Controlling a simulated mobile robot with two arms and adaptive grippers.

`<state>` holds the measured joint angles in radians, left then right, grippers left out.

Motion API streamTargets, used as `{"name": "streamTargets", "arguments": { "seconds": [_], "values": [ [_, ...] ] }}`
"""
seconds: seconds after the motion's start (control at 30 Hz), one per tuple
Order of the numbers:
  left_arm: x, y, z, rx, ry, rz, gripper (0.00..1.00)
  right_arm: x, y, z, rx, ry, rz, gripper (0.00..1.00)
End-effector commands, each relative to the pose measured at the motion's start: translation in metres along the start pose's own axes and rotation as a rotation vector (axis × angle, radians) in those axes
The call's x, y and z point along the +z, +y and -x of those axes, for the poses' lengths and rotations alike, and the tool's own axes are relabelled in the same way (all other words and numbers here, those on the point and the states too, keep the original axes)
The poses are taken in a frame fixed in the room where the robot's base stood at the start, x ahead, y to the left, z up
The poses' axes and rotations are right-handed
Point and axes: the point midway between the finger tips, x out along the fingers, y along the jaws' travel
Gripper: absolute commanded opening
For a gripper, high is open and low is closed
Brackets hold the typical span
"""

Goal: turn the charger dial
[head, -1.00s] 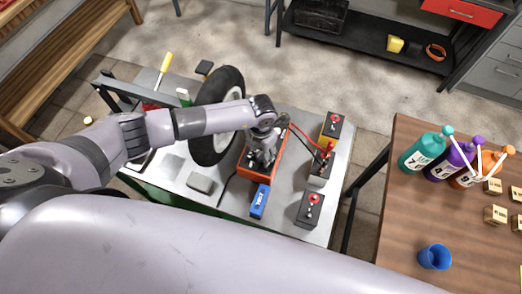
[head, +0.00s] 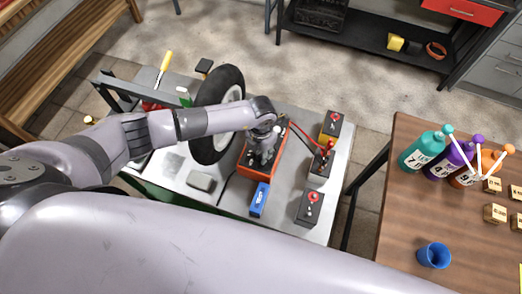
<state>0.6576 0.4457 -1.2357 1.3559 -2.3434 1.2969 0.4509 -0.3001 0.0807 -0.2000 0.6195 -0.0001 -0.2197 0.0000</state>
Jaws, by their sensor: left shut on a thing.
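The orange charger (head: 262,176) stands on the metal workbench, with red and black cables running right to a battery. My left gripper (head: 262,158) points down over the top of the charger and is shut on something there. The dial itself is hidden under the gripper, so I cannot see how far it is turned. A blue labelled box (head: 259,199) is at the charger's front edge. My right gripper is not in view; a large pale arm link of mine fills the bottom of the view.
A wheel (head: 218,115) stands behind my left forearm. A grey block (head: 201,181) lies left. A wooden table (head: 396,210) with bottles and a blue cup (head: 434,255) is at right.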

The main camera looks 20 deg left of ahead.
Motion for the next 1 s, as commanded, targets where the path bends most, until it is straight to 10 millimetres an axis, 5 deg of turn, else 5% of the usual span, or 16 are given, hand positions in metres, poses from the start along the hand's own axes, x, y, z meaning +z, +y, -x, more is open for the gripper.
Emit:
{"name": "streamTargets", "arguments": {
  "seconds": [0.47,1.0],
  "values": [
    [0.001,0.0,-0.001,0.0,-0.001,-0.044,0.01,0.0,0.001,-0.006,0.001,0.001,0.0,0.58],
    [0.001,0.0,-0.005,0.001,-0.003,-0.462,0.01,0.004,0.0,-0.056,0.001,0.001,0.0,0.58]
  ]
}}
